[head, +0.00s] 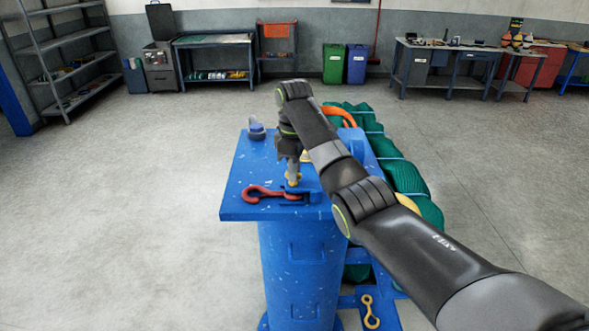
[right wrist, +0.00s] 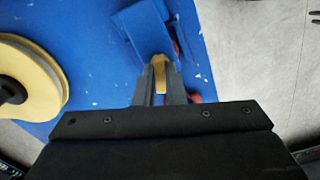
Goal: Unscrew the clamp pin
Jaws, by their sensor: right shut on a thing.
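The clamp pin (head: 293,179) is a small yellow piece standing over the blue clamp (head: 296,197) near the front edge of the blue stand's top. My right gripper (head: 292,168) points down from above and is shut on the pin. In the right wrist view, the yellow pin (right wrist: 160,76) shows between the two fingers of the right gripper (right wrist: 161,72), in front of the blue clamp block (right wrist: 143,28). A red hook (head: 264,193) lies on the stand, its shank reaching to the clamp. My left gripper is not in view.
The blue stand (head: 236,201) also carries a grey shackle-like piece (head: 257,131) at its back left. Green bundled net (head: 402,172) lies along its right side. A yellow hook (head: 369,310) is low at the front right. A yellow disc (right wrist: 38,83) shows in the wrist view.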

